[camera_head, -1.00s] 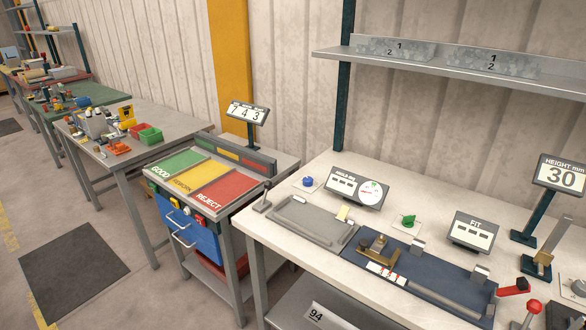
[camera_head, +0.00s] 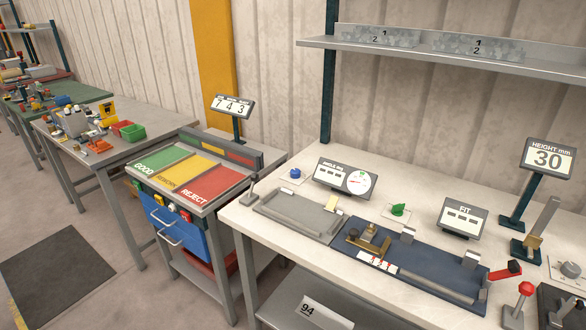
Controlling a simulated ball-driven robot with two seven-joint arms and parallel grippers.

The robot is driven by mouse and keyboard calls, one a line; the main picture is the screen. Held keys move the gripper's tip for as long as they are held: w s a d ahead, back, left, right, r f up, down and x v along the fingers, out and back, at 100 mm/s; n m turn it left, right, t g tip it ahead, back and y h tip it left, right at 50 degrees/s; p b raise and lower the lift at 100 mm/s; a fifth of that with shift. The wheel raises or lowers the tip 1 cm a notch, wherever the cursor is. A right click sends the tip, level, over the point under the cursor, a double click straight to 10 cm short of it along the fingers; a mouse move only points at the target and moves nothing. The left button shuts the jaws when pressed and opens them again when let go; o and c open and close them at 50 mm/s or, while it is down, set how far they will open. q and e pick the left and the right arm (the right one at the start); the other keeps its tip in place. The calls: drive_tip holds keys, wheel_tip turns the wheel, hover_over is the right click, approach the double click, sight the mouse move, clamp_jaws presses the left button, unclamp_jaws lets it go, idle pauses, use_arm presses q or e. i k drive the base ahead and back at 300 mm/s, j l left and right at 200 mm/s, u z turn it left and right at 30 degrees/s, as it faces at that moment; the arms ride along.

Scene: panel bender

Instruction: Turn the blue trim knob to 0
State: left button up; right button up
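The blue trim knob (camera_head: 296,173) sits on a small pale plate near the back left of the white workbench (camera_head: 285,212). It is small here, and I cannot read its setting. Just right of it stands the angle display (camera_head: 345,177), with dashes on its left part and a round dial on its right. Neither of my grippers is in view.
A green knob (camera_head: 398,210) and the FIT display (camera_head: 462,217) stand further right. A grey tray (camera_head: 290,224) and a blue fixture (camera_head: 425,262) lie in front. A lever (camera_head: 250,190) rises at the bench's left edge. A shelf (camera_head: 440,55) hangs above the back.

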sight(295, 173)
drive_tip(key=z, duration=0.7)
drive_tip(key=i+j+z, duration=0.1)
drive_tip(key=j+z, duration=0.65)
drive_tip(key=i+j+z, duration=0.1)
drive_tip(key=j+z, duration=0.25)
